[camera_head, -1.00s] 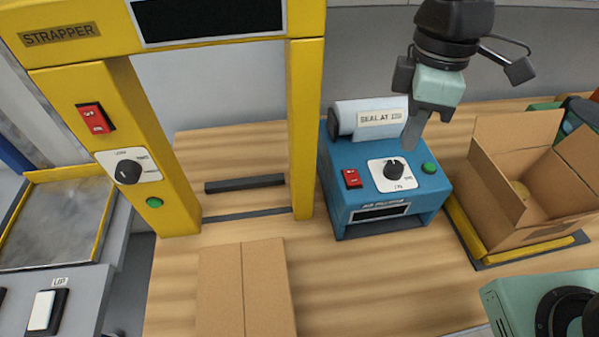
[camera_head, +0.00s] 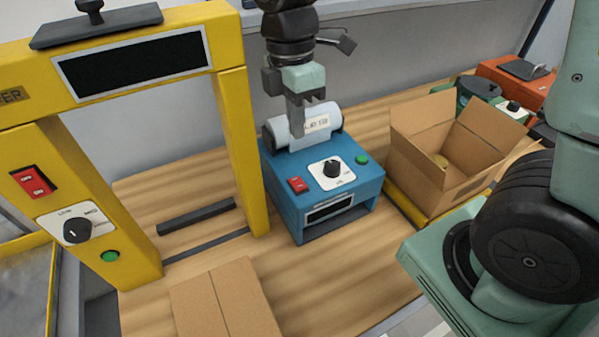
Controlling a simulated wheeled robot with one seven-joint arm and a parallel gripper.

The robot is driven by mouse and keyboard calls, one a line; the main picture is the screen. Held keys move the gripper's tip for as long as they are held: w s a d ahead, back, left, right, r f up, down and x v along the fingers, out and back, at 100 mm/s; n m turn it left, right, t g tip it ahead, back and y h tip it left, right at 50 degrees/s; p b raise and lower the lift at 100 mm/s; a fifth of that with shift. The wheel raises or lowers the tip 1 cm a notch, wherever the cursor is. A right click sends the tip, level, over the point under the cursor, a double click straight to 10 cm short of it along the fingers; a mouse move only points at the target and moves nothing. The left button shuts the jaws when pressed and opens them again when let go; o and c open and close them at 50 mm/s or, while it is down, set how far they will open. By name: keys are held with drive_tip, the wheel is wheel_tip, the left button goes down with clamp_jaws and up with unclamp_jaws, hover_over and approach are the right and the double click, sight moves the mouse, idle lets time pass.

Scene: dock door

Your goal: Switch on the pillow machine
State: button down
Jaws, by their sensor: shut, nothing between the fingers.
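The pillow machine (camera_head: 318,195) is a blue box on the wooden bench, with a film roll (camera_head: 330,124) at its back. Its sloped top has a red rocker switch (camera_head: 297,185), a black dial (camera_head: 332,168) on a white plate and a green button (camera_head: 361,159). A dark display strip is on its front. My gripper (camera_head: 298,130) is shut and empty, pointing down. In the picture it overlaps the left part of the film roll, above and behind the red switch. It appears apart from the switch; its exact height is hard to tell.
The yellow strapper (camera_head: 235,140) stands left of the machine, with its own red switch (camera_head: 34,181), dial and green button (camera_head: 110,256). An open carton (camera_head: 410,142) is to the right. A flat carton (camera_head: 220,305) lies in front. Orange equipment (camera_head: 515,80) is at the back right.

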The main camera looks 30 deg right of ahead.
sight(301, 187)
drive_tip(key=f+p, duration=0.1)
drive_tip(key=f, duration=0.3)
drive_tip(key=s+f, duration=0.1)
drive_tip(key=f, duration=0.3)
drive_tip(key=f+p, duration=0.1)
drive_tip(key=f, duration=0.2)
drive_tip(key=shift+s+f+p, duration=0.25)
drive_tip(key=shift+f+p, duration=0.05)
drive_tip(key=shift+f, duration=0.1)
